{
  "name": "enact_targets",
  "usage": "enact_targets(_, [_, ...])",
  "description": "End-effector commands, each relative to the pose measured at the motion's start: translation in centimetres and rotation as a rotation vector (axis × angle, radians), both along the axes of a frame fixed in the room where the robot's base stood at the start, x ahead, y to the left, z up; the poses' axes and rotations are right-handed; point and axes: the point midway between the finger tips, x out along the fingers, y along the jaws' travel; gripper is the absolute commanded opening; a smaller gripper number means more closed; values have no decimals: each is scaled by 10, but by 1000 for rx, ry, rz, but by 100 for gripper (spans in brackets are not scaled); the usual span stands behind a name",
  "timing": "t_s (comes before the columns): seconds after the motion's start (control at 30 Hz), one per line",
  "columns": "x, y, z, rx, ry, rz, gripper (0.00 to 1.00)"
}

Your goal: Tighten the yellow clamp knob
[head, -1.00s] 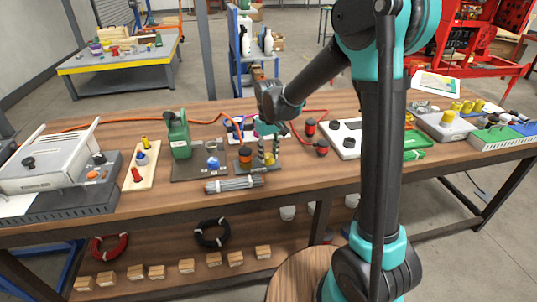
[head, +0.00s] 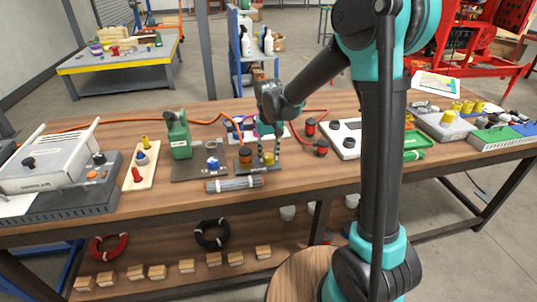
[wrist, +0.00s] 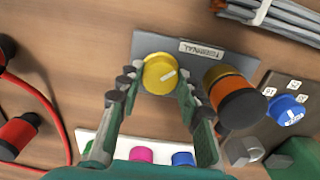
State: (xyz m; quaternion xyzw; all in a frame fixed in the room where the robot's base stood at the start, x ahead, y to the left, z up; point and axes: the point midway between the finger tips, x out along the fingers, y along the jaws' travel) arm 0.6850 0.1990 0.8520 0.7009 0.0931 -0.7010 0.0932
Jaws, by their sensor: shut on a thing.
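The yellow clamp knob (wrist: 158,70) is round with a white pointer line on top. It sits on a grey plate (wrist: 208,62) marked TERMINAL, and it shows small in the head view (head: 269,158). My gripper (wrist: 158,82) points down at it with one finger on each side, shut on the knob. The fingers partly hide the knob's sides. In the head view my gripper (head: 269,152) is over the same plate, beside an orange and black post (head: 245,157).
The orange and black post (wrist: 232,95) stands close to my right finger. A panel with a blue knob (wrist: 286,110) lies farther right. Red-capped connectors and a red cable (wrist: 40,92) are at left. A bundle of grey rods (head: 234,184) lies in front of the plate.

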Motion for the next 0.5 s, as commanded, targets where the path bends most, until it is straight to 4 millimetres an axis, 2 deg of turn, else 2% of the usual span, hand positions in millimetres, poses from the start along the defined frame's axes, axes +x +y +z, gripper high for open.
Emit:
enact_targets(0.1, [0,0,0,0,-1,-1,6])
enact_targets(0.13, [0,0,0,0,-1,0,39])
enact_targets(0.27, [0,0,0,0,0,0,55])
enact_targets(0.5, [0,0,0,0,0,0,56])
